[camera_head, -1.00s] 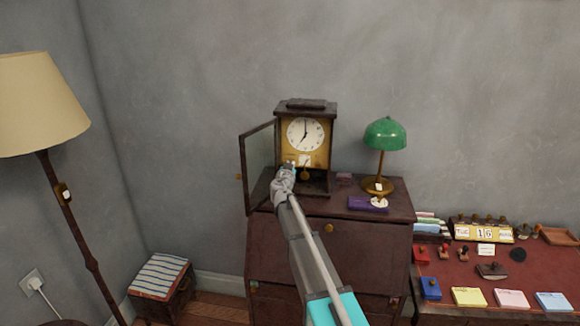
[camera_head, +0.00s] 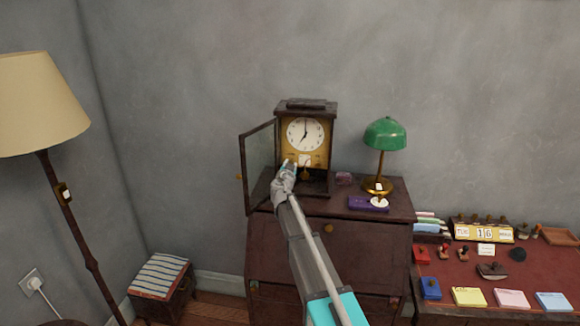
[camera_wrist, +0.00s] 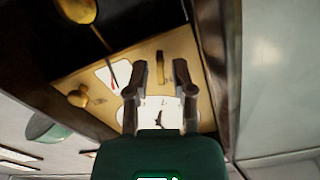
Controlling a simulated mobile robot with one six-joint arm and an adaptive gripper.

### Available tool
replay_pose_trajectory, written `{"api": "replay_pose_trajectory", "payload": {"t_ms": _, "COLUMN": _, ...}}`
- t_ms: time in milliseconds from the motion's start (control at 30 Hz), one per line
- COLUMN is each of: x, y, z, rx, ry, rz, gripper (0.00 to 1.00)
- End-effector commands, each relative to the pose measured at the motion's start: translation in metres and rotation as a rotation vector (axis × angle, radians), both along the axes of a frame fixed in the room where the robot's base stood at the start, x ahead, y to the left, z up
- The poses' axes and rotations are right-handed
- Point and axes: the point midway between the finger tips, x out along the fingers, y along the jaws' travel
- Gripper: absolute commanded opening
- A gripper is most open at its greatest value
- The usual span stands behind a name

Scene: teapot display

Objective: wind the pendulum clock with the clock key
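The pendulum clock (camera_head: 332,150) stands on the bureau with its glass door (camera_head: 260,160) swung open to the left. Its white dial shows above a gold panel, with the pendulum below. My gripper (camera_head: 288,166) is at the clock's open front, low on the left. In the wrist view my gripper (camera_wrist: 162,98) has its two fingers apart, in front of the gold panel (camera_wrist: 205,100) and dial. A narrow brass piece (camera_wrist: 160,68) shows between the fingers, apart from both. A second brass piece (camera_wrist: 79,97) sits to the left. I cannot tell which is the clock key.
A green lamp (camera_head: 385,133) and a purple box (camera_head: 367,204) stand on the bureau (camera_head: 270,235) right of the clock. The open door is close to my gripper's left. A desk with stamps and note pads is at right, a floor lamp at left.

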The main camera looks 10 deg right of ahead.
Motion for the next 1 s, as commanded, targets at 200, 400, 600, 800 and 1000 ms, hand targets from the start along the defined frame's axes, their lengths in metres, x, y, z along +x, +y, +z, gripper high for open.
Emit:
{"api": "replay_pose_trajectory", "payload": {"t_ms": 200, "x": 0.000, "y": 0.000, "z": 0.000, "rx": -0.001, "ry": 0.000, "rz": 0.000, "gripper": 0.43}}
{"api": "replay_pose_trajectory", "payload": {"t_ms": 400, "x": -0.001, "y": 0.000, "z": 0.000, "rx": -0.001, "ry": 0.000, "rz": 0.000, "gripper": 0.43}}
{"api": "replay_pose_trajectory", "payload": {"t_ms": 600, "x": -0.011, "y": 0.003, "z": 0.000, "rx": -0.002, "ry": 0.001, "rz": 0.000, "gripper": 0.43}}
{"api": "replay_pose_trajectory", "payload": {"t_ms": 800, "x": -0.035, "y": 0.011, "z": 0.000, "rx": -0.001, "ry": 0.000, "rz": 0.001, "gripper": 0.43}}
{"api": "replay_pose_trajectory", "payload": {"t_ms": 1000, "x": -0.067, "y": 0.021, "z": 0.000, "rx": -0.001, "ry": 0.001, "rz": 0.001, "gripper": 0.43}}
